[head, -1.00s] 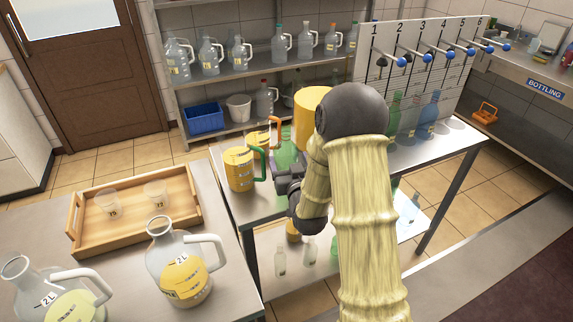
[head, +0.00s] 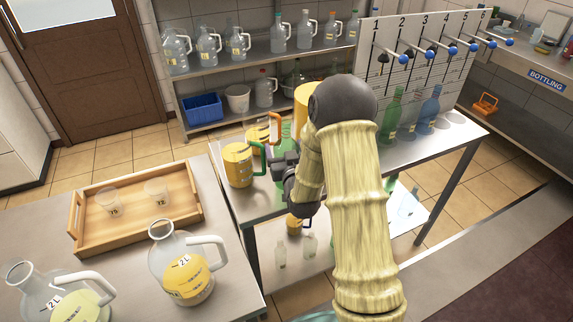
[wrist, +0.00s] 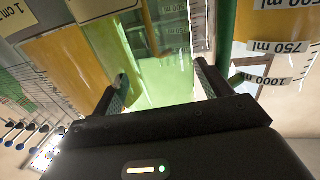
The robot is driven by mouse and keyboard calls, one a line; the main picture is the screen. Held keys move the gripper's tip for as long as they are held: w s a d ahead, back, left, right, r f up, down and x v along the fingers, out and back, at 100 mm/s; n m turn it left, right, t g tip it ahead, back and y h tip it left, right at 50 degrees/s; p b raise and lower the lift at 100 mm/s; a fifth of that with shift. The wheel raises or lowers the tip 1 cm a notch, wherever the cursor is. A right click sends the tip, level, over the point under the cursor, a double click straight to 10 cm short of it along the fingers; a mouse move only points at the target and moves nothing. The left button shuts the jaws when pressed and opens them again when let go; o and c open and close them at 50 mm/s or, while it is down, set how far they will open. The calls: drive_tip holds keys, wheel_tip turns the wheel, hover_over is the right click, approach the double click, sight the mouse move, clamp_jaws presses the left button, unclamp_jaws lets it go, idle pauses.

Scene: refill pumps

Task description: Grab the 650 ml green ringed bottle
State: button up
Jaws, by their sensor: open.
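A green see-through vessel (head: 285,129) stands on the pump table behind my gripper, mostly hidden by my arm in the head view. In the wrist view, the green vessel (wrist: 165,62) fills the space ahead, between and beyond the fingers, with a pale label and printed marks. No ring can be made out, so I cannot confirm it is the ringed bottle. My gripper (wrist: 158,88) is open, with a finger towards each side of the green vessel; contact cannot be told. In the head view, my gripper (head: 280,165) is beside the green-handled jug.
A yellow-filled jug with a green handle (head: 238,165) stands close left. Another yellow jug with an orange handle (head: 257,138) is behind it. A green bottle (head: 391,115) and a blue bottle (head: 429,109) stand under the pumps. A wooden tray (head: 130,238) is at left.

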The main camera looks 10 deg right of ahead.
drive_tip(key=shift+w, duration=0.15)
drive_tip(key=c, duration=1)
drive_tip(key=shift+r, duration=0.2)
